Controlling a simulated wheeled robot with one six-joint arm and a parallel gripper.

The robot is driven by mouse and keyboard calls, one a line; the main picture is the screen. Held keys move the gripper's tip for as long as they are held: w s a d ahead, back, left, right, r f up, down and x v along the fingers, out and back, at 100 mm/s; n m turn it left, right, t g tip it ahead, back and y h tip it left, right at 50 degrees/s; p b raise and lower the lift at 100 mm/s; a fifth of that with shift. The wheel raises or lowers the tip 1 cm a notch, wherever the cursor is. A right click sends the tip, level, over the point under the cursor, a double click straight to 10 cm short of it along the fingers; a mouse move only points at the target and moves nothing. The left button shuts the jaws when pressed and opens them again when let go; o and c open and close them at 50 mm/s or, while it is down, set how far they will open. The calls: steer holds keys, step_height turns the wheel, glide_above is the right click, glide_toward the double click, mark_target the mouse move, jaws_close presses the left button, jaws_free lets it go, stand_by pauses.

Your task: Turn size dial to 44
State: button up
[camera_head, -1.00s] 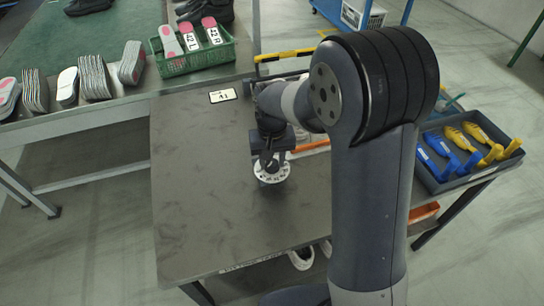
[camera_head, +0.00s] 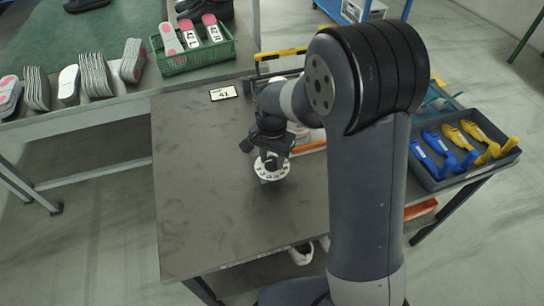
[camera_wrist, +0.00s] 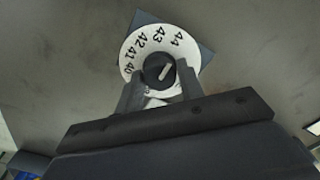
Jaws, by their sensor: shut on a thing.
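The size dial (camera_head: 265,174) is a white disc on the dark table under my gripper. In the wrist view the dial (camera_wrist: 133,48) shows the numbers 40 to 44 around its edge and sits on a blue-grey base (camera_wrist: 205,52). Its dark round knob (camera_wrist: 152,66) has a white pointer slanting up and right, toward the 44 side; the exact alignment is hard to tell. My gripper (camera_wrist: 160,80) is shut on the knob, one finger on each side. It also shows from above in the head view (camera_head: 270,153), partly hiding the dial.
A card reading 41 (camera_head: 223,93) lies at the table's back left. A grey tray (camera_head: 432,184) with blue and yellow tools stands at the right. A green crate (camera_head: 200,62) with insoles stands on the back bench. The table's left and front are clear.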

mark_target(272, 160)
stand_by(0.4)
steer(key=o, duration=1)
steer(key=shift+r, duration=0.1)
step_height(272, 160, up, 11)
steer(key=p, duration=0.1)
steer(key=shift+f, duration=0.2)
step_height(272, 160, down, 11)
steer(key=shift+r+b, duration=0.1)
steer(key=shift+b, duration=0.45)
